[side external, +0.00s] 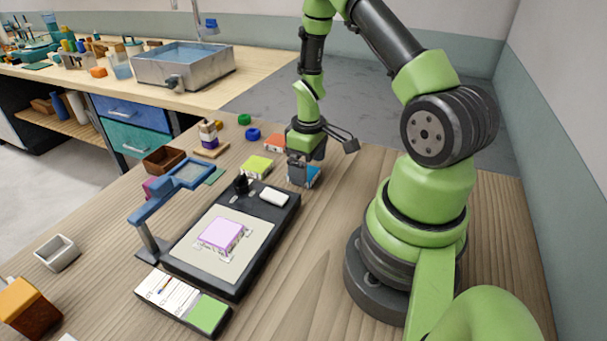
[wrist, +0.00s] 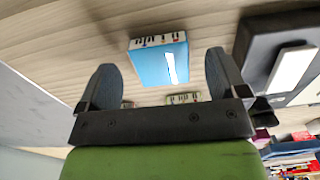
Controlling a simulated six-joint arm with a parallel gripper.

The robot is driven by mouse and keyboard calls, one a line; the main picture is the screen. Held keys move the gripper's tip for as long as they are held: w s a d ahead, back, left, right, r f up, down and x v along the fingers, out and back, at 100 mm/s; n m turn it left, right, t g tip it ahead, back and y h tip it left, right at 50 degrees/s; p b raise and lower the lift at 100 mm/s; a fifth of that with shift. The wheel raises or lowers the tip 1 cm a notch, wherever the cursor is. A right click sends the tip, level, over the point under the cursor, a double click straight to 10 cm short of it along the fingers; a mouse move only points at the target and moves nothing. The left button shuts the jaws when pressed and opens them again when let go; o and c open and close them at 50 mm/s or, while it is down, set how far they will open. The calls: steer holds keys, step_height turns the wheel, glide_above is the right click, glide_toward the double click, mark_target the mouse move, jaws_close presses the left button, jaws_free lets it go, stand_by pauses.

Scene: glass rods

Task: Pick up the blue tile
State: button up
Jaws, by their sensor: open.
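The blue tile (side external: 313,176) lies on the wooden table, partly hidden behind my gripper in the side view. In the wrist view the blue tile (wrist: 158,66) shows its blue top with a white glare streak and a pale side with small coloured marks. My gripper (side external: 302,178) points down at the tile. In the wrist view my gripper (wrist: 160,72) has its two dark fingers spread wide, and the tile appears in the gap between them. A gap shows on both sides of the tile. I cannot tell how far the fingertips are above the table.
A yellow-green tile (side external: 257,166) and an orange-red tile (side external: 275,143) lie nearby. A dark-framed board (side external: 190,255) holds a lilac tile (side external: 221,234) and a white block (side external: 274,196). A blue magnifier stand (side external: 160,208) rises beside the board.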

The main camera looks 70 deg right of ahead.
step_height(320, 180, down, 2)
steer(key=shift+f, duration=0.1)
steer(key=c, duration=1.1)
